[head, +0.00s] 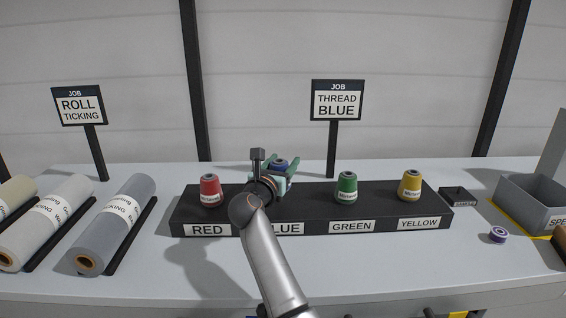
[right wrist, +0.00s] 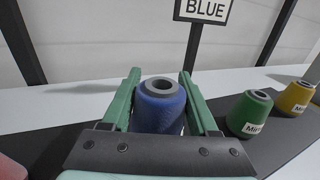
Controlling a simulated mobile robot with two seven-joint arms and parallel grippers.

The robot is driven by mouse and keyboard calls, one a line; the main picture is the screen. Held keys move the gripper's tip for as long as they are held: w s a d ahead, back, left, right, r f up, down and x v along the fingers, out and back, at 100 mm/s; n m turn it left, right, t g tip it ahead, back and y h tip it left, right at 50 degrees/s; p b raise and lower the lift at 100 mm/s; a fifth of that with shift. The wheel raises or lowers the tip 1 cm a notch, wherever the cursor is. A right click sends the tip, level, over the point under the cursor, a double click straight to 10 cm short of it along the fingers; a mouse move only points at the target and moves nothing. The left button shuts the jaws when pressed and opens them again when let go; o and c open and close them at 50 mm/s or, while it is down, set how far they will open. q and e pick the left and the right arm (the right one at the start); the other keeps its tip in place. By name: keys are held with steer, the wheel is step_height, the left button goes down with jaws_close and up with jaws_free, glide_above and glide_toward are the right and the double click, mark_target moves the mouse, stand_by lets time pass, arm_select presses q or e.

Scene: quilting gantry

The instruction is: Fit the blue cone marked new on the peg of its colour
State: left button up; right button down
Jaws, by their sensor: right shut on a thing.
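The blue cone (head: 280,162) is between the fingers of my right gripper (head: 283,170), above or at the BLUE place of the black rack (head: 318,208). In the right wrist view the blue cone (right wrist: 160,106) stands about upright, with its open grey top ring showing. The green fingers of my right gripper (right wrist: 160,100) are shut on its two sides. A pale label shows only in part low on its right, so I cannot read it. The blue peg is hidden behind my arm and gripper; I cannot tell whether the cone touches it. My left gripper is not in view.
A red cone (head: 210,191) stands left on the rack, a green cone (head: 346,188) and a yellow cone (head: 410,186) right. Fabric rolls (head: 118,222) lie at left. A THREAD BLUE sign (head: 337,101) stands behind.

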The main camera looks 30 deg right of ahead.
steer(key=shift+f+b, duration=0.85)
steer(key=shift+f, duration=0.25)
steer(key=shift+f, duration=0.1)
steer(key=shift+s+f+b, duration=0.25)
steer(key=shift+f+b, duration=0.45)
steer(key=shift+f, duration=0.1)
steer(key=shift+s+f, duration=0.1)
steer(key=shift+r, duration=0.2)
steer(key=shift+r+p, duration=0.45)
steer(key=shift+p, duration=0.15)
steer(key=shift+w+a+r, duration=0.15)
steer(key=shift+w+r, duration=0.1)
steer(key=shift+w+r+p, duration=0.1)
steer(key=shift+r+p, duration=0.15)
steer(key=shift+p, duration=0.1)
steer(key=shift+f+n, duration=0.1)
steer(key=shift+n, duration=0.2)
